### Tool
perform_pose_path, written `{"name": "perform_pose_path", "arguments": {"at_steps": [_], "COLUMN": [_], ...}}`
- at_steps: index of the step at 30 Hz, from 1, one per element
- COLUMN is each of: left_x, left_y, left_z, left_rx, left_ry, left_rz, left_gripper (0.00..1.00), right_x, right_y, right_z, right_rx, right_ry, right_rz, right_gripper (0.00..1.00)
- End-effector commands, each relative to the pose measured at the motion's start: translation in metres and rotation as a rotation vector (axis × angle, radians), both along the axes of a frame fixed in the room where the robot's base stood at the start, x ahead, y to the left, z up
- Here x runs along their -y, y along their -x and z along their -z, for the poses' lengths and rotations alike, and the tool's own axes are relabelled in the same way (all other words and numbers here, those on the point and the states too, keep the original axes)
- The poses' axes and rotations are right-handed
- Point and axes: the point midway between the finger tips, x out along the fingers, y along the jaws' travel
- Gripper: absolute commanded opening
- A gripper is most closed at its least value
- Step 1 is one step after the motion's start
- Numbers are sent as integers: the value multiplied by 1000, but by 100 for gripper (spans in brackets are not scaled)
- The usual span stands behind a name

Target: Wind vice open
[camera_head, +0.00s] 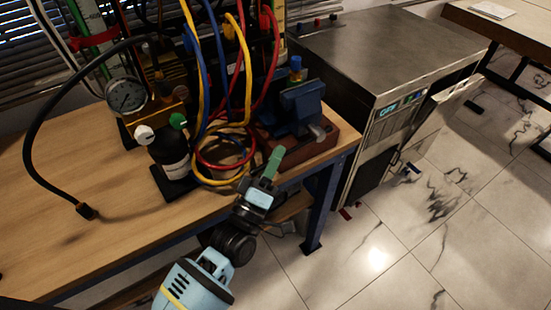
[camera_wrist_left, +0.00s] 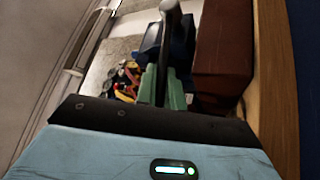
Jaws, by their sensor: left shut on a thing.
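The blue vice (camera_head: 303,102) stands on a red-brown block (camera_head: 312,150) at the right end of the wooden bench. In the left wrist view, part of the blue vice (camera_wrist_left: 151,40) shows behind my fingers, beside the block (camera_wrist_left: 222,60). My left gripper (camera_head: 272,162) is at the front of the block, near the bench edge. In the wrist view, its green fingers (camera_wrist_left: 162,88) are shut on a grey bar, the vice handle (camera_wrist_left: 171,30). The handle's lower end is hidden between the fingers. My right gripper is not in view.
Yellow, blue and red hoses (camera_head: 225,150) loop just left of the vice. A black bottle (camera_head: 170,158) and a pressure gauge (camera_head: 125,95) stand further left. A grey metal cabinet (camera_head: 390,50) is close on the right. The bench front-left (camera_head: 60,245) is mostly clear.

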Motion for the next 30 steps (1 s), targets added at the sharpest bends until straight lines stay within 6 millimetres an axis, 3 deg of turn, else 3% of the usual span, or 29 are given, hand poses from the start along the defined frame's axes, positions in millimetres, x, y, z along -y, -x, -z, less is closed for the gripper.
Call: {"name": "perform_pose_path", "arguments": {"at_steps": [12,13,17,26,30], "left_x": [-3,-3,-3,-2,-7], "left_y": [-3,-3,-2,0,10], "left_z": [1,1,1,2,8], "left_rx": [7,7,8,8,6], "left_ry": [10,10,11,10,10], "left_rz": [-5,-5,-4,-2,-2], "left_gripper": [0,14,31,31,31], "right_x": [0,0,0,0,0], "right_y": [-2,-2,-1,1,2], "right_z": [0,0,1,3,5], "right_rx": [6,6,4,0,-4], "right_ry": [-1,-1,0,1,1], "right_rz": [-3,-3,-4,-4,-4], "right_gripper": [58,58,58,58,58]}}
